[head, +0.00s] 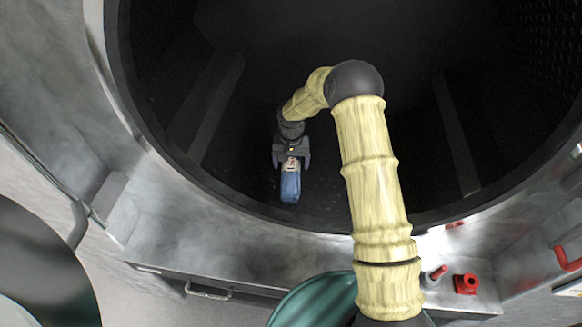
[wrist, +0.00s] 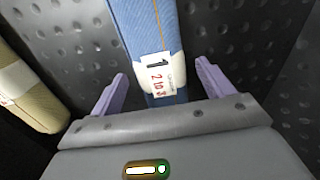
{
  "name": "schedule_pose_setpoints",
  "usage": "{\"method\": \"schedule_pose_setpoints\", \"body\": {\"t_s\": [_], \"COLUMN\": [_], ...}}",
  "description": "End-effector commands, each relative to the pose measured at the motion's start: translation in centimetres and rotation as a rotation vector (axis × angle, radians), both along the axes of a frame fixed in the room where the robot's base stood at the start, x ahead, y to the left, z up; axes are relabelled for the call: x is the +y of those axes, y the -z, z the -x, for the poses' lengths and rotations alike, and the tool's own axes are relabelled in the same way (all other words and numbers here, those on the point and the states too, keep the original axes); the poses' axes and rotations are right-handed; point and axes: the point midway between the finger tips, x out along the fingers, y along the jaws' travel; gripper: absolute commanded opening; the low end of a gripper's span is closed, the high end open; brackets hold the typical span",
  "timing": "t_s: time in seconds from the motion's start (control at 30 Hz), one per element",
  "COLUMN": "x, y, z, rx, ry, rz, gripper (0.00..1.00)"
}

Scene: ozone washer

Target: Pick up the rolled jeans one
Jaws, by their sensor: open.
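The rolled jeans one is a blue roll (head: 290,186) lying on the dark floor of the washer drum, near the front. In the wrist view the roll (wrist: 141,25) runs from the top edge down between my fingers, with a white band and a label with black and red print. My gripper (head: 291,160) is over its far end in the head view. In the wrist view my gripper (wrist: 160,76) is open, with one purple finger on each side of the roll and gaps beside it.
The dark drum has a dimpled wall and floor, with raised ribs at left (head: 213,108) and right (head: 456,138). The metal rim (head: 240,238) curves across the front, below the roll. Red fittings (head: 466,284) stand outside at lower right.

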Motion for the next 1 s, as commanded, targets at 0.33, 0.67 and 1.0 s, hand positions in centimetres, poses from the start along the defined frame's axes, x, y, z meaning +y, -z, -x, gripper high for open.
{"method": "schedule_pose_setpoints", "body": {"t_s": [0.33,0.67,1.0], "x": [0.1,0.1,0.1], "y": [2.8,2.8,2.8], "z": [0.0,0.0,0.0], "rx": [-0.001,-0.001,-0.001], "ry": [0.0,0.0,-0.001], "rz": [0.0,0.0,0.0], "gripper": [0.8,0.8,0.43]}}
